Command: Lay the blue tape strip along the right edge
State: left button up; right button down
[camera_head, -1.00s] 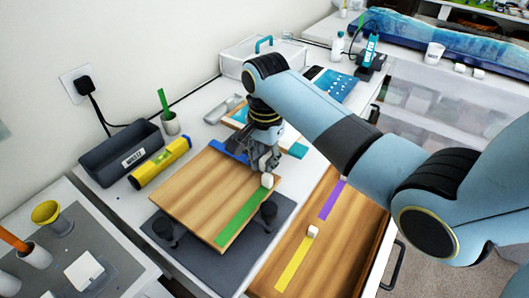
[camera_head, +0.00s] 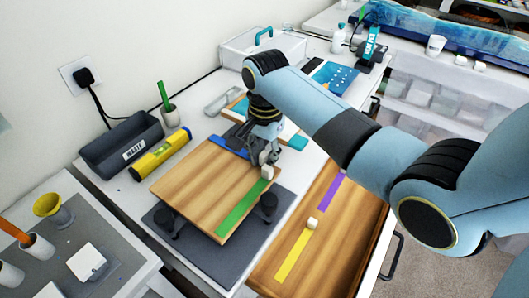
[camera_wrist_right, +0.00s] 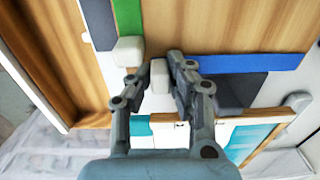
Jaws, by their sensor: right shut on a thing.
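The blue tape strip (camera_head: 230,147) lies along the back-right edge of the wooden board (camera_head: 195,185); it also shows in the right wrist view (camera_wrist_right: 250,63). My right gripper (camera_head: 265,157) is over the board's right corner. In the right wrist view its fingers (camera_wrist_right: 160,73) are shut on a small white block (camera_wrist_right: 158,76) at the near end of the blue strip. The green strip (camera_head: 240,205) runs along the adjoining edge, with a white block (camera_head: 267,172) at its upper end. The gripper hides part of the blue strip in the head view. My left gripper is out of view.
A wooden tray (camera_head: 350,235) at the right holds a yellow strip (camera_head: 292,258) with a white block, and a purple strip (camera_head: 334,188). Black stands (camera_head: 165,221) support the board over a grey mat (camera_head: 205,262). A yellow level (camera_head: 160,154) and grey bin (camera_head: 115,150) are left.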

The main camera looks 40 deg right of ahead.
jog(key=shift+f, duration=0.1)
dwell(0.3)
jog(key=c, duration=0.5)
grip_release()
jog(key=shift+r, duration=3.05)
